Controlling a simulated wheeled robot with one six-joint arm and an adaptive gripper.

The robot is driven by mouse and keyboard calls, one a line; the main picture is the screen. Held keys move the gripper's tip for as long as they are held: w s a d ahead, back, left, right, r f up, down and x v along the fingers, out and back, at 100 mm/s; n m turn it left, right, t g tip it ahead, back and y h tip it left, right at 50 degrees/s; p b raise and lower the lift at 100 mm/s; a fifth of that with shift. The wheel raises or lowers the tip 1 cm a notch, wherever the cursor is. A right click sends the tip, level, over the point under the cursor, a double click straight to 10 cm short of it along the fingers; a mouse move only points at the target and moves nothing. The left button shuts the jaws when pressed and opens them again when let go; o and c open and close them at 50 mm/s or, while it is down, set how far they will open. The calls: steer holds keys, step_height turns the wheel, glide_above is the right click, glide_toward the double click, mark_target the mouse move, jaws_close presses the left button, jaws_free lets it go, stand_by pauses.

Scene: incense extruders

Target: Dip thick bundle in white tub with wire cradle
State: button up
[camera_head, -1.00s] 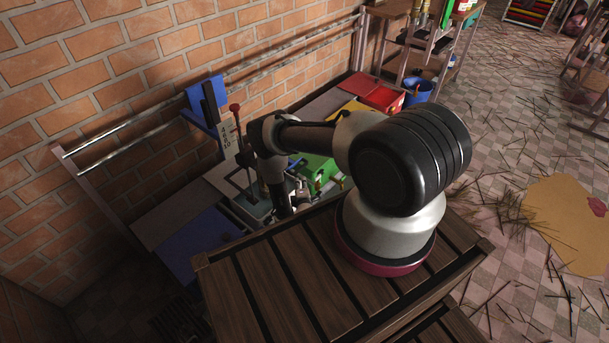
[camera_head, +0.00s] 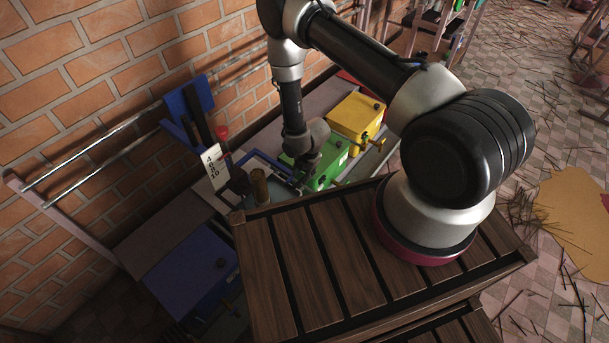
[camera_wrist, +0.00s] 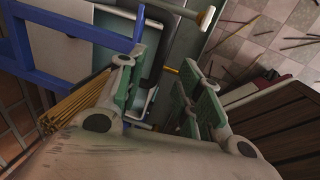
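A brown upright bundle (camera_head: 259,187) stands just left of my gripper in the head view. In the wrist view a bundle of thin tan sticks (camera_wrist: 78,102) shows at the left, outside the left finger and partly hidden by it. My gripper (camera_head: 303,180) points down among the machines beside the crate. In the wrist view my gripper (camera_wrist: 160,85) has its green-padded fingers apart, and I see nothing held between them. I cannot clearly make out a white tub with a wire cradle in either view.
A blue frame (camera_wrist: 75,78) and a black bent bar (camera_wrist: 158,45) lie close to the fingers. A green machine (camera_head: 332,166), a yellow machine (camera_head: 353,116) and a blue box (camera_head: 190,268) stand along the wall. A slatted wooden crate (camera_head: 325,265) edges the right.

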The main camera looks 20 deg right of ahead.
mark_target(301, 180)
steer(key=f, duration=0.4)
steer(key=shift+w+a, duration=0.25)
steer(key=shift+w, duration=0.15)
jaws_close()
